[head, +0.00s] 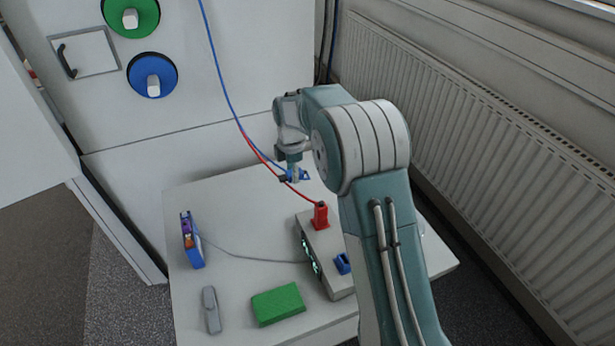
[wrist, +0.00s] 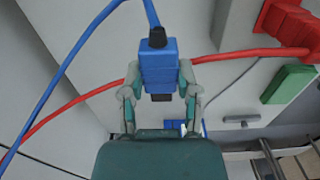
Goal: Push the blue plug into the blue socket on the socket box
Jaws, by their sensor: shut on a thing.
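The blue plug (wrist: 158,65) is held between the two fingers of my gripper (wrist: 159,78) in the wrist view, with a blue cable leaving its end. In the head view my gripper (head: 291,172) and the partly hidden blue plug (head: 304,175) are above the far part of the table, behind the socket box. The light grey socket box (head: 322,241) stands on the table, partly behind my arm. The blue socket (head: 343,263) is on its top, near side, apart from the plug. I cannot make out the blue socket in the wrist view.
A red plug (head: 320,215) stands upright on the box's far end, its red cable running close by my gripper. A green block (head: 278,303), a grey handheld object (head: 211,310) and a blue-orange device (head: 192,240) lie on the table (head: 235,205). A radiator (head: 480,150) stands at right.

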